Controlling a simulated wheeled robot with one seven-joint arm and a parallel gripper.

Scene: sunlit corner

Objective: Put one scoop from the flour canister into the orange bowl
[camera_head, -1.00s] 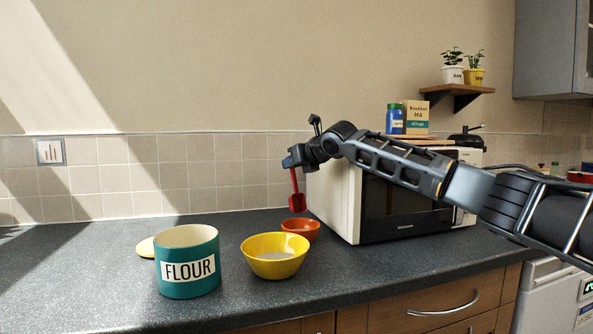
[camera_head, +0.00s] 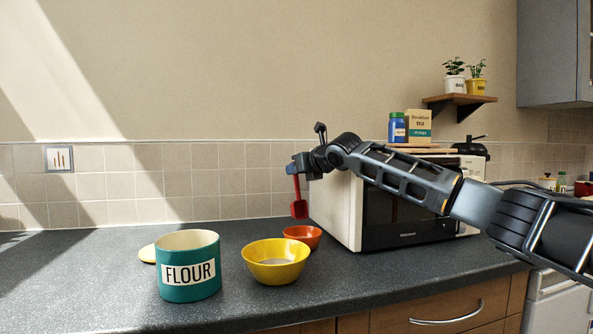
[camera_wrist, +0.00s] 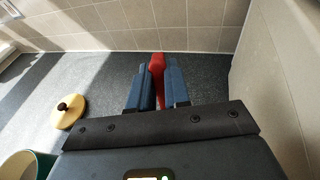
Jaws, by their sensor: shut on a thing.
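My gripper (camera_head: 291,168) is shut on the handle of a red scoop (camera_head: 299,207), which hangs down above the back of the counter. The scoop also shows between the blue fingers in the wrist view (camera_wrist: 158,66). The orange bowl (camera_head: 302,232) stands on the counter just below the scoop, partly behind the yellow bowl; its inside is mostly hidden. The teal flour canister (camera_head: 190,250) stands open at the left, and its contents are out of sight. Whether the scoop holds flour cannot be told.
A yellow bowl (camera_head: 262,268) with something pale inside stands in front of the orange bowl. A yellow lid (camera_head: 147,254) lies behind the canister. A microwave (camera_head: 335,208) stands close on the right.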

